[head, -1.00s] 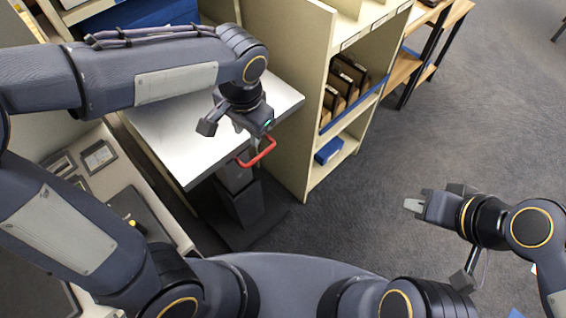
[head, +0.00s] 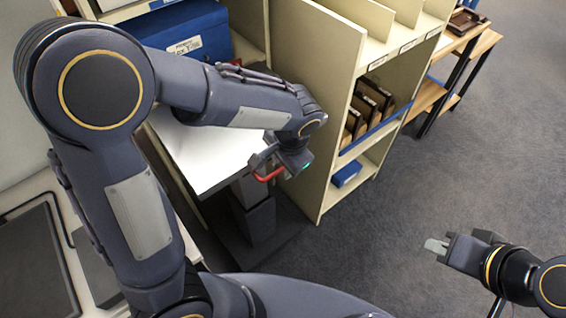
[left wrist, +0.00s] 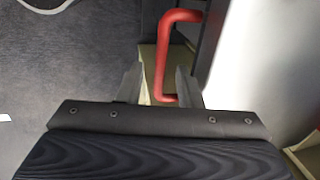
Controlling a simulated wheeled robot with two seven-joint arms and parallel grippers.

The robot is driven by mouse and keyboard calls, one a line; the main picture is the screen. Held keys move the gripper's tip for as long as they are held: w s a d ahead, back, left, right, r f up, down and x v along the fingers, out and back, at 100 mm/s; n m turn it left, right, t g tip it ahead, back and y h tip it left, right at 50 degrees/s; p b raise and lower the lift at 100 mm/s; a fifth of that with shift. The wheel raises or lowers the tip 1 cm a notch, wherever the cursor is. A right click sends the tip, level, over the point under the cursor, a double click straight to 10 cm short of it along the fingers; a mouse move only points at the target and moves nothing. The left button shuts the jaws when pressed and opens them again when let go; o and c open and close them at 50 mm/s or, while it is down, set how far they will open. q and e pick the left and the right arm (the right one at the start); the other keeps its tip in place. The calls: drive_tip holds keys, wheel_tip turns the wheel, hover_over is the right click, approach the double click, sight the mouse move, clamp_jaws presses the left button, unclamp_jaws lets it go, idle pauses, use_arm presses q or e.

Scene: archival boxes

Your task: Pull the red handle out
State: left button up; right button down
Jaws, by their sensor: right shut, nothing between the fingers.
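The red handle (head: 267,177) sits at the front edge of a pale flat top (head: 205,158) on a dark column. It is a U-shaped bar, and the left wrist view shows it closely (left wrist: 161,58). My left gripper (head: 272,167) is at the handle and partly hides it in the head view. In the left wrist view its fingers are apart (left wrist: 159,88), one on each side of the handle's bar. I see gaps beside the bar, but cannot tell how deep it sits between the fingers. My right gripper (head: 436,246) is shut and empty over the floor at the right.
A cream shelf unit (head: 318,120) with brown files (head: 370,105) and a small blue box (head: 347,173) stands just right of the handle. A large blue box (head: 190,35) is behind my left arm. The grey carpet (head: 440,165) at right is open.

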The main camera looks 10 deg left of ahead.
use_arm(q)
clamp_jaws()
drive_tip(key=shift+d, duration=0.1)
drive_tip(key=s+d, duration=0.1)
drive_tip(key=d, duration=0.1)
drive_tip(key=s+d, duration=0.2)
idle(0.4)
unclamp_jaws()
drive_tip(key=shift+s, duration=0.15)
